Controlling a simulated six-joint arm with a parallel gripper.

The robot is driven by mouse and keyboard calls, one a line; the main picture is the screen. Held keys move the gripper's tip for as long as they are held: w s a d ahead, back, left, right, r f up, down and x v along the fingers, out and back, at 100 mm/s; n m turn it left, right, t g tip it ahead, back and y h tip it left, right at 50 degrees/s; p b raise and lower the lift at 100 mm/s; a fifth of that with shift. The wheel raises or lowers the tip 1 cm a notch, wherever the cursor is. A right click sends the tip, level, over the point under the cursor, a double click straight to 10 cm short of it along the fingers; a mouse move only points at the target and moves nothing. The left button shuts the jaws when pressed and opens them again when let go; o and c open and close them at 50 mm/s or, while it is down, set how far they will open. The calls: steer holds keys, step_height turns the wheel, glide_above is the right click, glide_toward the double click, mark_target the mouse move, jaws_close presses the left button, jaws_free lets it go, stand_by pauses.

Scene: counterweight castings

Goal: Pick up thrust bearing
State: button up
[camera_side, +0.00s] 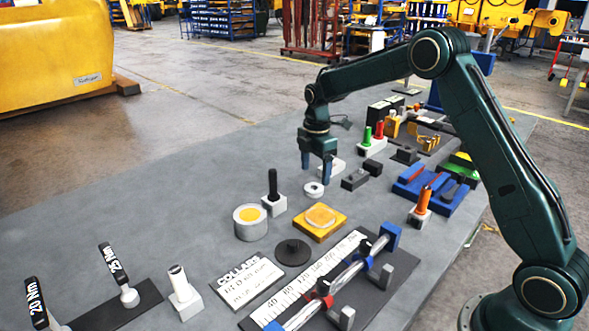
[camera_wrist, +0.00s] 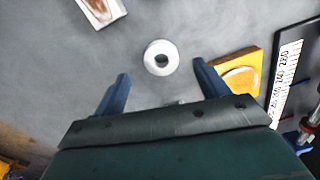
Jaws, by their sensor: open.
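The thrust bearing is probably the small pale ring with a dark centre hole (camera_side: 314,189), lying flat on the grey bench. It also shows in the wrist view (camera_wrist: 161,57), top centre, roughly centred between the fingers and just past their tips. My gripper (camera_side: 316,175) is open and points down, with its two blue fingers apart and nothing between them. In the side view it hangs close above and just behind the ring; the exact height is hard to tell. In the wrist view my gripper (camera_wrist: 161,70) does not touch the ring.
A yellow block with a round recess (camera_side: 320,222) lies in front of the ring. A grey cylinder with a yellow top (camera_side: 250,222) and a black-handled post in a white block (camera_side: 273,193) stand to the left. Dark blocks (camera_side: 355,180) lie right. The bench far left is clear.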

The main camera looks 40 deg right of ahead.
mark_target(314, 188)
steer(key=shift+a+f, duration=0.1)
steer(key=shift+f, duration=2.3)
steer(key=c, duration=1.2)
steer(key=shift+r, duration=0.2)
step_height(314, 188, up, 20)
steer(key=shift+f, duration=0.15)
